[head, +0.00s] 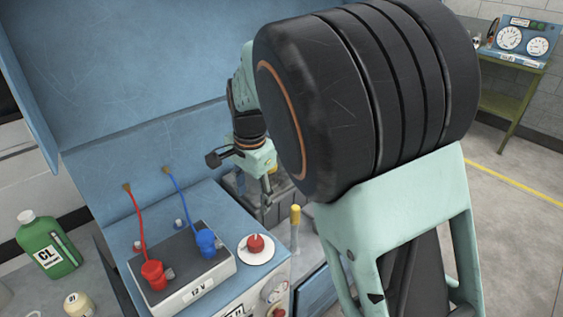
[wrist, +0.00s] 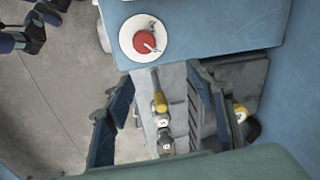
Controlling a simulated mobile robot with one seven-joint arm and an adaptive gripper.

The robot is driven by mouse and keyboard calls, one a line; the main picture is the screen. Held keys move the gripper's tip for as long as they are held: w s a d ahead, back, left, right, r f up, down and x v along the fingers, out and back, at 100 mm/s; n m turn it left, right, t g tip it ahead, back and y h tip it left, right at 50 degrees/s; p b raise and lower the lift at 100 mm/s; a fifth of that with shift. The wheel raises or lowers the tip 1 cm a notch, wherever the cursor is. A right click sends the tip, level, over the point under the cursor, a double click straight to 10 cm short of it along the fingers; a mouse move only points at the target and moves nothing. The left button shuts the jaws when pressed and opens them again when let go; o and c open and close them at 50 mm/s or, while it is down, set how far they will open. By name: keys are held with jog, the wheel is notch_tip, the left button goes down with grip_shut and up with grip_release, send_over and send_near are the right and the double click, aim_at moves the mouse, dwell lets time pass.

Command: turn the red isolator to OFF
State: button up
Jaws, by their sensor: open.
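The red isolator (head: 256,244) is a round red knob on a white disc, on top of the blue cabinet beside the battery. In the wrist view the red isolator (wrist: 144,42) shows near the top, with a pale pointer mark toward the lower right; its lettering is too small to read. My gripper (wrist: 155,84) is open and empty, its two dark fingers spread below the knob in that view, apart from it. In the head view my gripper (head: 266,192) hangs behind the knob, beyond the cabinet top, partly hidden by my arm.
A 12 V battery (head: 190,288) with red and blue clamps sits left of the knob. A yellow-handled lever (head: 295,214) stands close right of it; the yellow handle (wrist: 160,102) shows between my fingers. A green bottle (head: 47,245) stands at left. A blue panel (head: 130,70) rises behind.

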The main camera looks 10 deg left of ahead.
jog(key=m+g, duration=0.1)
jog(key=m, duration=0.1)
send_near(255, 240)
jog(key=shift+w+a+h+p, duration=0.15)
jog(key=shift+a+h+p, duration=0.05)
jog(key=shift+h+p, duration=0.15)
notch_tip(255, 240, down, 10)
jog(key=shift+f+p, duration=0.1)
jog(key=shift+p, duration=0.25)
jog(key=c, duration=1.2)
jog(key=shift+o, duration=0.2)
jog(key=shift+n, duration=0.3)
